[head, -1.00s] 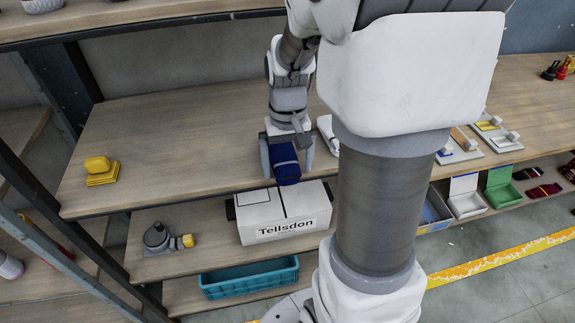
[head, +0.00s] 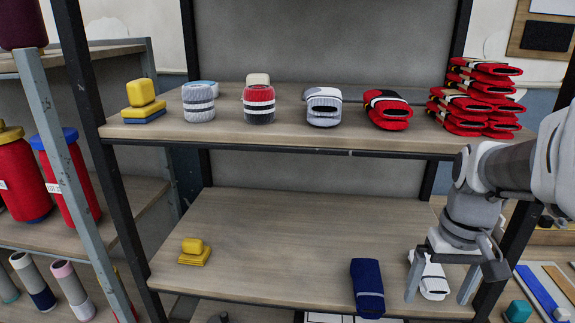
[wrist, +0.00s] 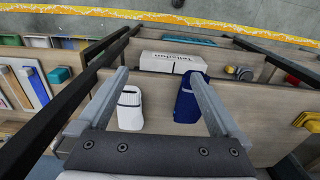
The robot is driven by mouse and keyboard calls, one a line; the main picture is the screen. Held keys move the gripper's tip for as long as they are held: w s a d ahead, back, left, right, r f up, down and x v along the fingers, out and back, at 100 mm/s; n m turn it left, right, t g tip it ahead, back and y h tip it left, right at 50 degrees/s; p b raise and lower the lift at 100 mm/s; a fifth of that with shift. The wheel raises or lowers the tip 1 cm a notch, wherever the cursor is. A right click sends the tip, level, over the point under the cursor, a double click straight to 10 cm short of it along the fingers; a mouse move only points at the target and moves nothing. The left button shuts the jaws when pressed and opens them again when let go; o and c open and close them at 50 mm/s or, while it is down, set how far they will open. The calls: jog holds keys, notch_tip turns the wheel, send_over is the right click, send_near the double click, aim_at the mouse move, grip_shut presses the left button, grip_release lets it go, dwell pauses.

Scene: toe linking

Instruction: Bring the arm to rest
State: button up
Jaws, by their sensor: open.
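My gripper (head: 438,298) is open and empty at the right of the middle shelf (head: 280,240). A dark blue folded sock bundle (head: 367,287) lies near that shelf's front edge, left of my gripper and apart from it in the head view. A white bundle (head: 433,274) shows between the fingers in the head view, behind them. In the wrist view (wrist: 159,75) the fingers are spread wide. The white bundle (wrist: 130,108) shows inside the left finger, and the blue bundle (wrist: 189,100) beside the right finger. Nothing is gripped.
The upper shelf (head: 320,144) holds grey, red and white bundles and a red stack (head: 475,105). A yellow block piece (head: 194,252) sits at the middle shelf's left. Dark rack posts (head: 98,150) flank the shelves. The shelf's centre is clear.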

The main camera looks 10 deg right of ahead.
jog(key=s+a+r+n+t, duration=0.1)
jog(key=a+r+t, duration=0.1)
jog(key=a, duration=0.6)
jog(key=s+a+r+n+t, duration=0.1)
jog(key=a+r+n+t, duration=0.1)
jog(key=a, duration=0.7)
notch_tip(320, 180, up, 2)
jog(key=shift+s+t+p, duration=0.35)
jog(key=shift+t+p, duration=0.05)
jog(key=shift+t, duration=0.3)
